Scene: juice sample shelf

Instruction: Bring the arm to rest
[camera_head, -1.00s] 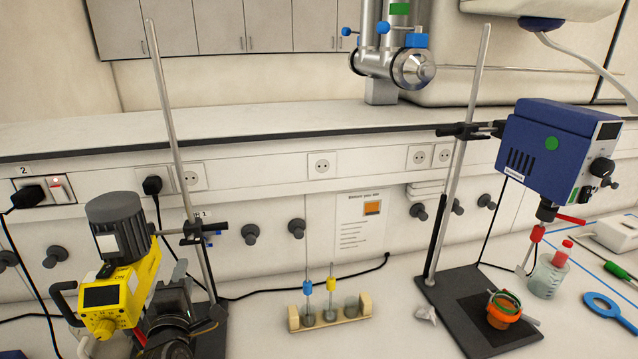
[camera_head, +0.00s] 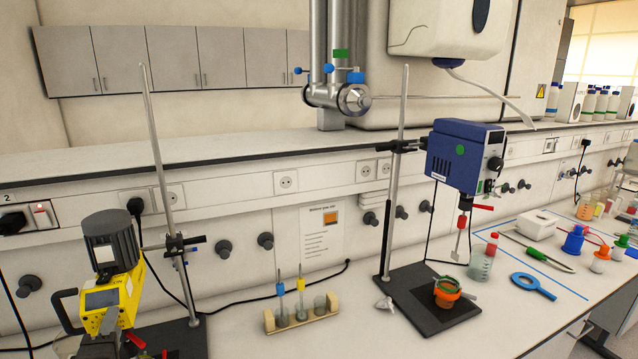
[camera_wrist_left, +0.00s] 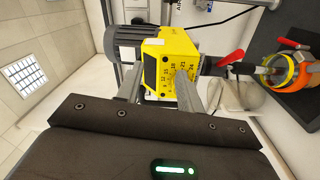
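My left gripper (camera_head: 102,346) shows only in part at the bottom left of the head view, in front of the yellow stirrer motor (camera_head: 112,286). The motor sits beside a metal stand rod (camera_head: 160,150) with a black clamp (camera_head: 184,243). My right gripper is not in view.
A wooden rack with vials (camera_head: 302,316) stands mid-bench. Right of it are a blue stirrer (camera_head: 464,156) on a stand and an orange vessel (camera_head: 447,292). An orange vessel (camera_wrist_left: 298,74) shows beside the yellow motor in the wrist view. Bench room lies between the rack and left stand.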

